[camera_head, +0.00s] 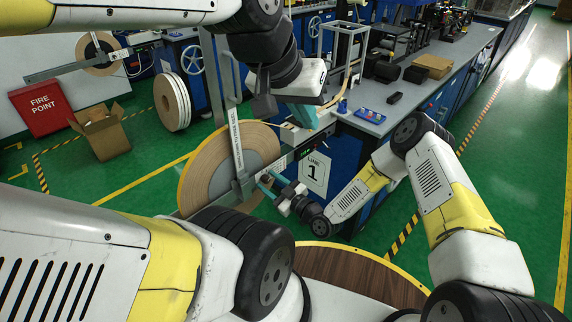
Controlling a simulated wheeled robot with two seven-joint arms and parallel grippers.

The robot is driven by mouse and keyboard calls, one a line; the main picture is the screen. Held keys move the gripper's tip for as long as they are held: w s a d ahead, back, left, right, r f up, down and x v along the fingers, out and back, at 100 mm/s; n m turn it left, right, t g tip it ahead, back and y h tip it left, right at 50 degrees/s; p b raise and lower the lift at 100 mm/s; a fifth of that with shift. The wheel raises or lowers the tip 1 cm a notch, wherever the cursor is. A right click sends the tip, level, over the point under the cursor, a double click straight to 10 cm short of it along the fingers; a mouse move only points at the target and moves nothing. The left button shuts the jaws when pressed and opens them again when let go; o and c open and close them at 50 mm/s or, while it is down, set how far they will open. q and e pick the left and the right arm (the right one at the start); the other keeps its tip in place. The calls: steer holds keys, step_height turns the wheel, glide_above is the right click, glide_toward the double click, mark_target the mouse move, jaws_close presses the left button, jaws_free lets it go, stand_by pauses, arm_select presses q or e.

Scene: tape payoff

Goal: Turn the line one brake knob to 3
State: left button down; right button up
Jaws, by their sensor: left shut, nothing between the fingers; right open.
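The line one station is marked by a white "LINE 1" sign (315,172) on the blue cabinet front. A large tan tape roll (205,175) hangs on a grey arm to its left. I cannot make out the brake knob or its pointer; the area beside the roll is partly covered by my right gripper. My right gripper (268,181) is open, with its teal fingers just right of the roll and lower left of the sign. My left gripper (304,114) is shut and empty, above the sign near the cabinet's top edge.
A blue tray with coloured buttons (369,116) and a black device (394,98) lie on the grey bench top. An open cardboard box (103,133) and a red fire point box (42,105) stand on the left. Green floor is clear at right.

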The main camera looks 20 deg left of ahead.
jaws_close()
steer(key=shift+m, duration=0.4)
steer(key=m, duration=0.3)
steer(key=shift+m, duration=0.3)
steer(key=m, duration=0.4)
steer(key=shift+m, duration=0.3)
steer(key=m, duration=0.4)
steer(key=shift+s, duration=0.1)
steer(key=m, duration=0.4)
steer(key=shift+m, duration=0.5)
